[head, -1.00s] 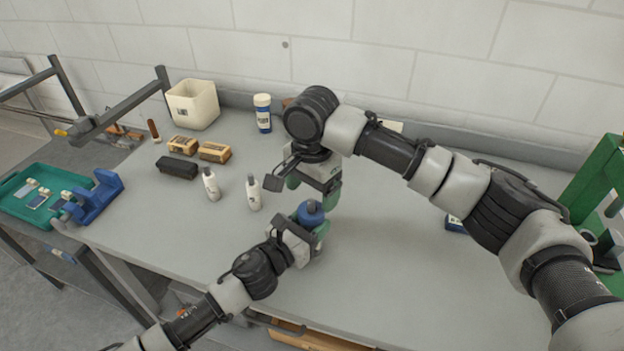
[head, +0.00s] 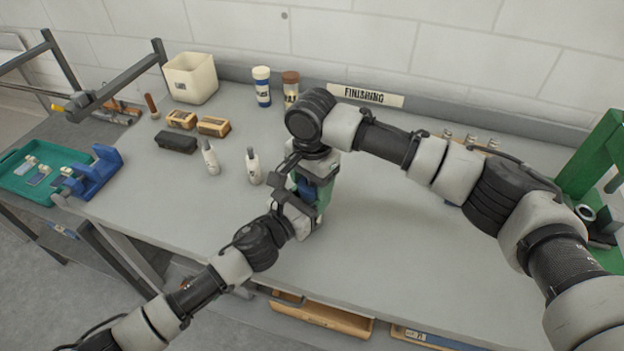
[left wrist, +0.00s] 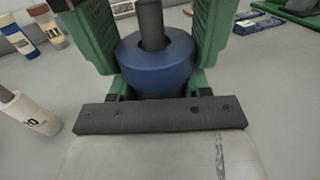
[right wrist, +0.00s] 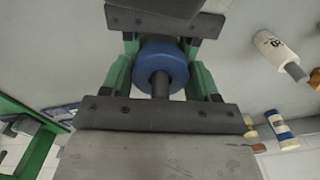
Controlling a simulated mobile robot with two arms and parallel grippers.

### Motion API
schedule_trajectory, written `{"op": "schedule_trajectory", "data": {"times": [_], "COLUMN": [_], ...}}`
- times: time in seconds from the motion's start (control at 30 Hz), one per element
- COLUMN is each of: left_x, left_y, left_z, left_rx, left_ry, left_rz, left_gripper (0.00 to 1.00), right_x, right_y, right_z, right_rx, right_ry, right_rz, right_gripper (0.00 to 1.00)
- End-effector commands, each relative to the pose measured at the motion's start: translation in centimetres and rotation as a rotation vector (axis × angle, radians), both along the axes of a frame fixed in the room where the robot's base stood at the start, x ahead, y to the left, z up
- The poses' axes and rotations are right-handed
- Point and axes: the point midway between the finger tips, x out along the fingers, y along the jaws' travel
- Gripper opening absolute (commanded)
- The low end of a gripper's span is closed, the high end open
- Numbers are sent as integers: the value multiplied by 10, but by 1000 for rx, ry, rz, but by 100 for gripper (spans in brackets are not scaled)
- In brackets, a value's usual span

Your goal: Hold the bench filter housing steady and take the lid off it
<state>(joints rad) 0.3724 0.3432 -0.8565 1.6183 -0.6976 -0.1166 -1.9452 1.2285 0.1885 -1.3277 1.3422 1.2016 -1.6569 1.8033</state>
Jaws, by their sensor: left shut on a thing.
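The filter housing's blue lid (head: 306,187), with a dark knob, shows between my grippers. It also shows in the left wrist view (left wrist: 157,62) and the right wrist view (right wrist: 161,65). My left gripper (head: 306,213) is shut on the housing below the lid, which stands upright at the bench's front middle. The housing's body is mostly hidden by the grippers. My right gripper (head: 314,186) points down from above, its green fingers on either side of the lid. The fingers look open; whether they touch the lid I cannot tell.
Two white bottles (head: 210,158) (head: 254,167) stand left of the grippers. Brushes (head: 214,126), a cream bin (head: 190,78) and two jars (head: 262,87) (head: 290,88) stand farther back. A green press (head: 597,165) is at the right. The bench (head: 400,265) is clear at front right.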

Motion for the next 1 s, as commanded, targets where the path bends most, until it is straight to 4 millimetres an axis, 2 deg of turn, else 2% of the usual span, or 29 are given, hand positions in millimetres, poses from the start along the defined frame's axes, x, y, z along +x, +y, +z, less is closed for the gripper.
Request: {"op": "schedule_trajectory", "data": {"times": [0.17, 0.4, 0.7, 0.73, 0.87, 1.0], "left_x": [2, 3, 3, 3, 3, 2], "left_y": [2, 3, 4, 4, 4, 3], "left_z": [0, 0, 0, 0, 0, 0], "left_rx": [1, 1, 1, 1, 1, 1], "left_ry": [1, 2, 2, 2, 2, 2], "left_rz": [7, 9, 12, 12, 11, 8], "left_gripper": [0, 0, 0, 0, 0, 0], "right_x": [-1, -1, -1, -1, -1, 0], "right_y": [-1, -1, -2, -2, -2, -1], "right_z": [0, -1, -1, -1, -1, 0], "right_rx": [-2, -3, -5, -5, -4, -3], "right_ry": [3, 6, 7, 7, 6, 4], "right_rz": [35, 276, 298, 298, 297, 296], "right_gripper": [32, 32, 32, 63, 83, 85]}}
